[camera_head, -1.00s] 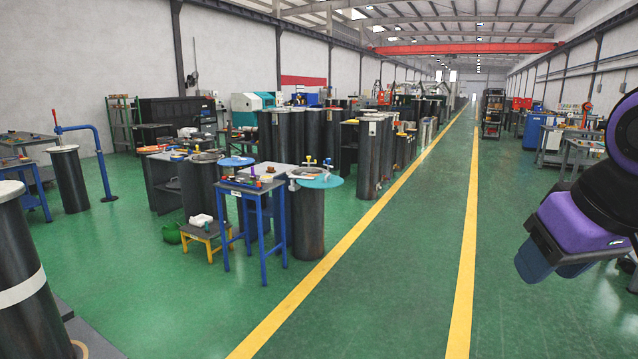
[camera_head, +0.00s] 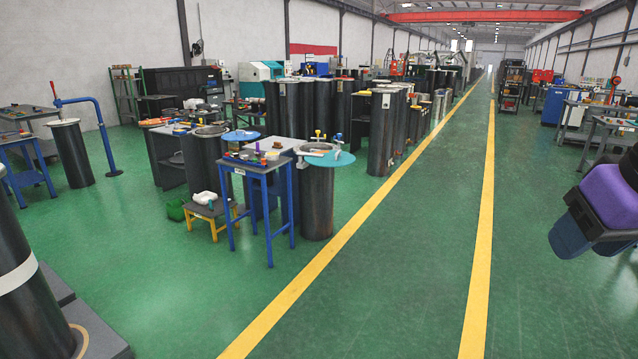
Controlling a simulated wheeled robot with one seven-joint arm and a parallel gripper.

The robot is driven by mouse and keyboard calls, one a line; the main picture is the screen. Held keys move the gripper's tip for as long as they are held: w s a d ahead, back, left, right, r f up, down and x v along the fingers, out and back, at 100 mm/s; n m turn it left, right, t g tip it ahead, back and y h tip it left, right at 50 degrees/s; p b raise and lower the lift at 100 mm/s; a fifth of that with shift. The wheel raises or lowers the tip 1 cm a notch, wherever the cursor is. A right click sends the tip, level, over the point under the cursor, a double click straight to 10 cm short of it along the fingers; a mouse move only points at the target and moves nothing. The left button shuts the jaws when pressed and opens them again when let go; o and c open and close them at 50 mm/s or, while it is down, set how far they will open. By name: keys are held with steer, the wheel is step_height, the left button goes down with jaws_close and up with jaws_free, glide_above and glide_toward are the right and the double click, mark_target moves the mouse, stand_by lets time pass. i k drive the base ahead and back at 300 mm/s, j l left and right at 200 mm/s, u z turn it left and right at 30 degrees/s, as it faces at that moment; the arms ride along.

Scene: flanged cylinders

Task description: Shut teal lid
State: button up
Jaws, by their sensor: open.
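A teal round lid (camera_head: 334,159) lies flat at the top of a dark flanged cylinder (camera_head: 317,205), left of the image middle. The lid sticks out to the right past the cylinder, and a pale rim with a tan top shows partly beside it. A small blue knob and a yellow-white fitting stand by the lid. How far the lid covers the opening is too small to tell. Part of my purple and black arm (camera_head: 605,200) shows at the right edge, far in front of the lid and apart from it. My gripper's fingertips are not in view.
A blue-legged table (camera_head: 262,172) with small items stands just left of the lid's cylinder, with a yellow stool (camera_head: 212,213) beside it. A blue disc (camera_head: 240,136) lies behind. Dark cylinders crowd further back. The green aisle between yellow lines is clear.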

mark_target(320, 158)
steer(key=i, duration=4.25)
steer(key=i+l+u, duration=0.15)
steer(key=i, duration=0.8)
